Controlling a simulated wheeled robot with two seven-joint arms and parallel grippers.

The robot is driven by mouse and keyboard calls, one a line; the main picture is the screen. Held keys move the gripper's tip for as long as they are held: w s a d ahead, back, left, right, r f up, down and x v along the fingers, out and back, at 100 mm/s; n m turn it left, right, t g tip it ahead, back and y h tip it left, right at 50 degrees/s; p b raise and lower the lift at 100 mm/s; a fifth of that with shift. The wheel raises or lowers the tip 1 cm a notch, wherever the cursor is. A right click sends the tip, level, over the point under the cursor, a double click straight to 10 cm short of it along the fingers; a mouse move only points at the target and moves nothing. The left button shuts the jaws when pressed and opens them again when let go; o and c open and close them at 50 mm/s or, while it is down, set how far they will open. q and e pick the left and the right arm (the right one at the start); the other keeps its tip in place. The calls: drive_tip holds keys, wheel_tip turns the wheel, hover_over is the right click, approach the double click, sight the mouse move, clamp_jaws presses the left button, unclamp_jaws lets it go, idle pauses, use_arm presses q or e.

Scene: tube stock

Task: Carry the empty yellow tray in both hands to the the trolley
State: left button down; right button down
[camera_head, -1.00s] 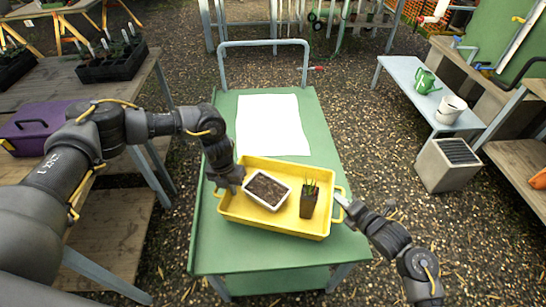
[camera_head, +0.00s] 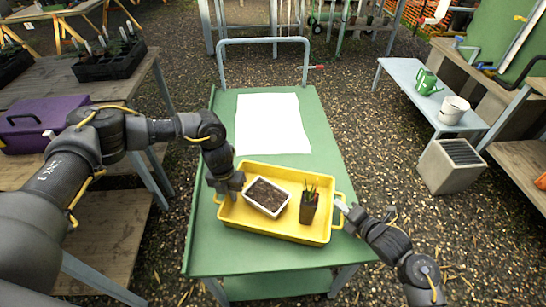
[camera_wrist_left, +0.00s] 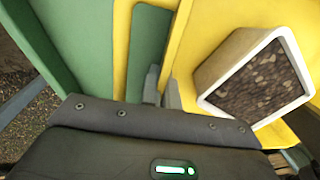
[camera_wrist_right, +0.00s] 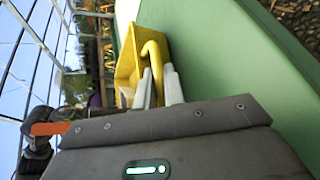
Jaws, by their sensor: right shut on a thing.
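The yellow tray (camera_head: 275,233) rests on the near part of the green trolley top (camera_head: 225,245). It is not empty: a white pot of soil (camera_head: 267,197) and a dark pot with a green plant (camera_head: 309,205) stand in it. My left gripper (camera_head: 229,190) is at the tray's left handle; in the left wrist view its fingers (camera_wrist_left: 162,92) show a narrow gap, and their grip is unclear. My right gripper (camera_head: 342,207) is shut on the tray's right handle, which shows in the right wrist view as a yellow loop (camera_wrist_right: 157,50).
A white sheet (camera_head: 272,122) lies on the trolley beyond the tray. A wooden bench with a purple toolbox (camera_head: 40,122) and seedling crate (camera_head: 110,62) is at left. A bench with a green watering can (camera_head: 427,82) and white bucket (camera_head: 453,109) is at right.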

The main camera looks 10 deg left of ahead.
use_arm(q)
drive_tip(key=c, duration=2)
unclamp_jaws()
drive_tip(key=shift+a+f, duration=0.1)
drive_tip(key=shift+f, duration=0.15)
drive_tip(key=shift+c, duration=0.2)
use_arm(e)
drive_tip(key=c, duration=1.9)
unclamp_jaws()
drive_tip(key=shift+d+f, duration=0.15)
drive_tip(key=shift+f, duration=0.1)
use_arm(q)
drive_tip(key=o, duration=0.4)
drive_tip(key=shift+r, duration=0.1)
drive_tip(key=shift+c, duration=0.2)
use_arm(e)
drive_tip(key=o, duration=0.4)
use_arm(q)
wheel_tip(320, 180, up, 8)
drive_tip(key=shift+a, duration=0.25)
use_arm(e)
drive_tip(key=shift+r, duration=0.1)
drive_tip(key=v, duration=1.2)
drive_tip(key=shift+s, duration=0.1)
